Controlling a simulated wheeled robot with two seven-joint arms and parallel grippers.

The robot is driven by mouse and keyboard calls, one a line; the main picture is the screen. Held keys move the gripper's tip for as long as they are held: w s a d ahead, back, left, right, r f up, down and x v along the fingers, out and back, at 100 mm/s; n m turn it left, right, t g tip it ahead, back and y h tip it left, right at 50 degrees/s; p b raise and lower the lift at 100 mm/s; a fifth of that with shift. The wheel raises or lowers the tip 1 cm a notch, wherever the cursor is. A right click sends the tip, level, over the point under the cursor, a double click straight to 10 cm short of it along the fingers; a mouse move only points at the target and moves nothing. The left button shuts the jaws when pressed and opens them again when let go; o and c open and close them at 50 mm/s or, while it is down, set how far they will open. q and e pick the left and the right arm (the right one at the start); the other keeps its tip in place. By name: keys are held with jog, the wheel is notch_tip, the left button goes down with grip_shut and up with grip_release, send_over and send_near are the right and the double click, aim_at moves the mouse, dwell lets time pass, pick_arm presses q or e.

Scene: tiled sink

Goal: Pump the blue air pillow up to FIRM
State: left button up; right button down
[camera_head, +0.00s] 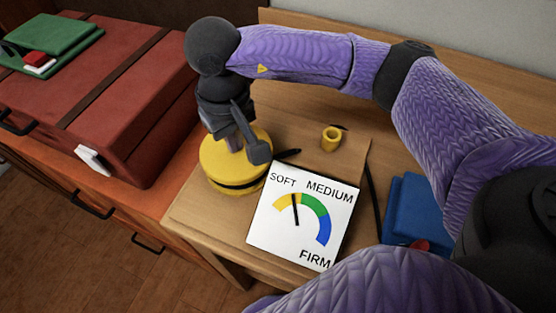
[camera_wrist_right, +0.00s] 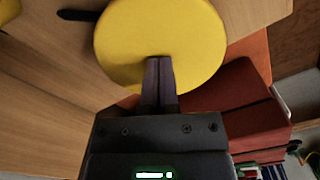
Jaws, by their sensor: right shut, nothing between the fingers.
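A round yellow pump (camera_head: 225,165) with a black band stands on the wooden table; its yellow top also fills the upper middle of the right wrist view (camera_wrist_right: 190,35). My right gripper (camera_head: 236,147) is shut and empty, pointing down at the pump's top; its closed fingers show in the right wrist view (camera_wrist_right: 159,65). Whether the fingertips touch the top, I cannot tell. A white gauge (camera_head: 275,232) reads SOFT, MEDIUM, FIRM; its black needle points up near the yellow-green border. The blue air pillow (camera_head: 408,206) lies at the right, partly hidden by my arm. My left gripper does not show.
A small yellow cup (camera_head: 331,139) stands behind the gauge. A dark hose (camera_head: 372,195) runs near the pillow. A red suitcase (camera_head: 110,100) with a green item (camera_head: 50,42) on it stands on an orange cabinet at the left. The table's front edge is close to the pump.

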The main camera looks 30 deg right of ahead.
jog(key=shift+d+f+b, duration=0.1)
jog(key=shift+f+b, duration=0.4)
jog(key=shift+f, duration=0.1)
jog(key=shift+d+f+b, duration=0.25)
jog(key=shift+f+b, duration=0.25)
jog(key=shift+f, duration=0.1)
jog(key=shift+d+f+b, duration=0.2)
jog(key=shift+f+b, duration=0.25)
jog(key=shift+f, duration=0.1)
jog(key=shift+r+p, duration=0.35)
jog(key=shift+r, duration=0.2)
jog(key=r+p, duration=0.1)
jog(key=r, duration=0.1)
jog(key=a+r+p, duration=0.1)
jog(key=r+p, duration=0.1)
jog(key=r, duration=0.1)
jog(key=shift+a+r, duration=0.1)
jog(key=shift+a, duration=0.05)
jog(key=shift+r, duration=0.15)
